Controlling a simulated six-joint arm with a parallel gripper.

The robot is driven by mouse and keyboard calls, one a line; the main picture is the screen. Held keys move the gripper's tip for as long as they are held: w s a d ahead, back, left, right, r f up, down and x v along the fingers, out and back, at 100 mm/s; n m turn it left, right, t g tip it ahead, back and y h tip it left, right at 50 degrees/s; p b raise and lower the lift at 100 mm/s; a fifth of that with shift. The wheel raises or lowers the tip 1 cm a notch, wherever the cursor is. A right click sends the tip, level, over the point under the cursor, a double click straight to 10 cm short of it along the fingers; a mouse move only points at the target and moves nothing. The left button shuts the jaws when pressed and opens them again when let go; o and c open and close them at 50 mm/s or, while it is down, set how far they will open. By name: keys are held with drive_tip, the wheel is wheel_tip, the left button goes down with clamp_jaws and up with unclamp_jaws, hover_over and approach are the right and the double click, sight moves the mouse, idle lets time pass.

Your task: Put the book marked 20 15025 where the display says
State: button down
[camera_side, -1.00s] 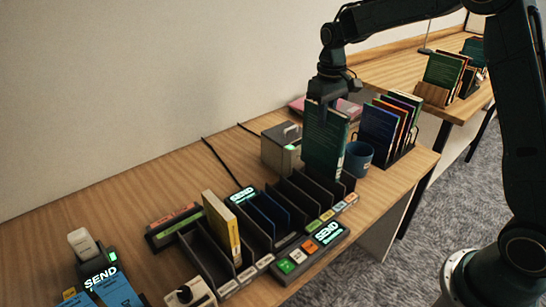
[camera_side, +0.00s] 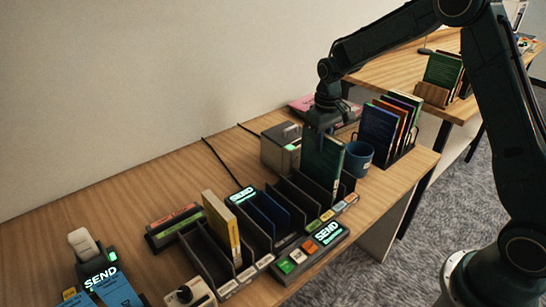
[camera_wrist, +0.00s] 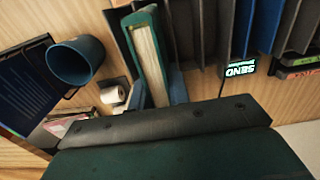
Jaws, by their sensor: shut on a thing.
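My gripper (camera_side: 324,122) is shut on a dark green book (camera_side: 320,160), gripping its top edge. The book stands upright, with its lower part down among the dark dividers at the far right end of the slotted sorter (camera_side: 296,207). In the wrist view the green book (camera_wrist: 148,52) shows its pale page edge between the fingers. Its marking is not readable. A display (camera_side: 326,232) in front of the sorter reads SEND; its smaller line is too small to read. Another lit SEND screen (camera_side: 242,195) stands behind the sorter, and it shows in the wrist view (camera_wrist: 240,68).
A blue mug (camera_side: 357,157) and a rack of books (camera_side: 388,125) stand close right of the held book. A grey label printer (camera_side: 280,147) is behind it. A yellow book (camera_side: 221,225) and blue books (camera_side: 268,212) fill other sorter slots.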

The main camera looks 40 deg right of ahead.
drive_tip(key=shift+f, duration=0.85)
idle(0.7)
drive_tip(key=c, duration=1.3)
unclamp_jaws()
drive_tip(key=shift+o, duration=0.2)
drive_tip(key=shift+r, duration=0.1)
wheel_tip(320, 180, up, 13)
drive_tip(key=shift+r, duration=0.3)
